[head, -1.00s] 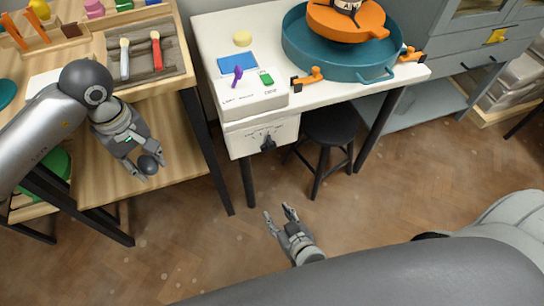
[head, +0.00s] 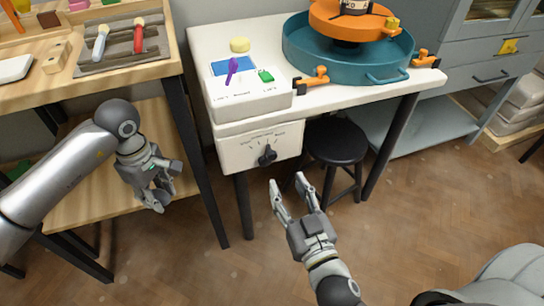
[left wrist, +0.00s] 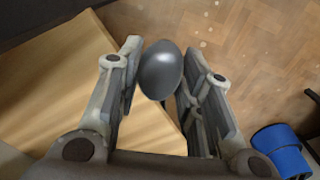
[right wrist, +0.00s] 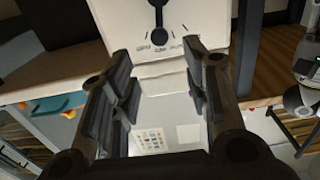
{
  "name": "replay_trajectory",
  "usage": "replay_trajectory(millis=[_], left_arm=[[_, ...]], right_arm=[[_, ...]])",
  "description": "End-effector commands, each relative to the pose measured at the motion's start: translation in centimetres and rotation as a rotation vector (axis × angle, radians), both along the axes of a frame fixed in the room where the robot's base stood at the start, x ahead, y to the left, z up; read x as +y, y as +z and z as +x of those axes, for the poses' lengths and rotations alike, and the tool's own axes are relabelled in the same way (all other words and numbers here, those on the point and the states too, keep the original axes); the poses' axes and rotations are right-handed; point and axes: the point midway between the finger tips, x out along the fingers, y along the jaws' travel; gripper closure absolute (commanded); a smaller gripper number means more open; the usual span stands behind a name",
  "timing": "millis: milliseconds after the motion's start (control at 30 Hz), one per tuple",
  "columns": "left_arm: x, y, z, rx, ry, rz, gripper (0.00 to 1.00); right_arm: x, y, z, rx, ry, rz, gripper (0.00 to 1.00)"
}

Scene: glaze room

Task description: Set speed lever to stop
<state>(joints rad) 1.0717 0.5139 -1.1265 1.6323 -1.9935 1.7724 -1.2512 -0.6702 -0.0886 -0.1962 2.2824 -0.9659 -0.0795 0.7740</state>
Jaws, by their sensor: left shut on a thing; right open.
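The white control box (head: 262,145) hangs under the front edge of the white table. A black lever (head: 267,154) sits on its front below an arc of small labels, too small to read. The lever shows at the top of the right wrist view (right wrist: 158,18), where the labels lie below its tip. My right gripper (head: 287,181) is open and empty, in front of and below the box, apart from the lever. My left gripper (head: 160,196) is low at the left, by the wooden bench. It is shut on a dark grey rounded object (left wrist: 161,70).
On the white table (head: 222,44) are a white unit with a purple lever (head: 232,70) and green switch (head: 265,76), a blue pad, a yellow disc and a teal basin (head: 300,62). A black stool (head: 336,140) stands beneath. A wooden bench (head: 150,70) is left.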

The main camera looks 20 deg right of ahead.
Motion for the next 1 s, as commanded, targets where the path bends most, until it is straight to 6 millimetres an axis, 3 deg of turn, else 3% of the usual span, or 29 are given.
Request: replay_trajectory(millis=[700, 1000], left_arm=[[0.0, 0.9, 0.0, 0.0, -0.002, 0.0, 0.85], [0.0, 1.0, 0.0, 0.0, -0.002, 0.0, 0.85]], right_arm=[[0.4, 0.0, 9.4, 0.0, 0.002, -0.002, 0.57], [0.4, 0.0, 11.0, 0.002, 0.0, 0.0, 0.57]])
